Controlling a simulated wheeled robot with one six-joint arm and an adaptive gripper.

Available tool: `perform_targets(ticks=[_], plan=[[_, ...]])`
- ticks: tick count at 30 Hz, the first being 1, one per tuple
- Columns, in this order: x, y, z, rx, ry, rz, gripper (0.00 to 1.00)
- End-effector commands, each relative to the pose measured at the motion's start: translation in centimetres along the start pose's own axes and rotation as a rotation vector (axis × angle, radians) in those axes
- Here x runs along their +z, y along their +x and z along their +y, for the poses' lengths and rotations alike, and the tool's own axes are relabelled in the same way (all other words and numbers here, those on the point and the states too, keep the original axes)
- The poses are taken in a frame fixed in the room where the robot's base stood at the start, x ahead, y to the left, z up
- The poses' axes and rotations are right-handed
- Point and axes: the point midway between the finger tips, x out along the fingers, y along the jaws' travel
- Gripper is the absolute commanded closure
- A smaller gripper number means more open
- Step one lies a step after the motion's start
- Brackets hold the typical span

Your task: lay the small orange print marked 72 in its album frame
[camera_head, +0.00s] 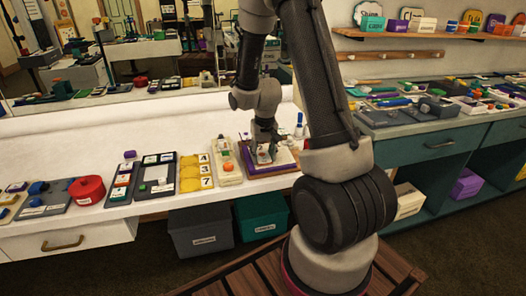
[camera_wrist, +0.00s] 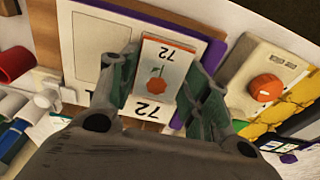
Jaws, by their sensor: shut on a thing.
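The small print (camera_wrist: 158,75) is a white card with an orange fruit and the number 72. My gripper (camera_wrist: 166,62) is shut on it, one green-padded finger along each long side. The print is over the right part of the album's white page (camera_wrist: 82,95), just beyond a label 72 (camera_wrist: 148,110) on that page. Its frame there is mostly hidden under the print, and I cannot tell if the print touches the page. An empty outlined frame (camera_wrist: 97,45) is to the left. In the head view my gripper (camera_head: 264,157) is low over the purple-edged album (camera_head: 252,168).
A cream box with an orange knob (camera_wrist: 267,87) lies close to the album's right in the wrist view. Yellow number tiles (camera_head: 190,185) and dark trays (camera_head: 122,185) stand farther left along the white counter. Bottles (camera_head: 299,125) stand behind the album.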

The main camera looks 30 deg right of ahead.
Motion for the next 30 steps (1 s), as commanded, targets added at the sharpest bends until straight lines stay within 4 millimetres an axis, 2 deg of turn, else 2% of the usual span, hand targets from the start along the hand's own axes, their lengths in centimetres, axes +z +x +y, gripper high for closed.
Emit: perform_targets(ticks=[11,12,15,16,26,30], plan=[[0.0,0.0,0.0,0.0,0.0,0.001,0.63],[0.0,0.0,0.0,0.0,0.0,0.001,0.49],[0.0,0.0,0.0,0.0,0.0,0.001,0.31],[0.0,0.0,0.0,0.0,0.0,0.001,0.28],[0.0,-0.1,0.0,0.0,0.0,0.001,0.28],[-0.1,-1.4,0.0,-0.001,0.001,0.004,0.28]])
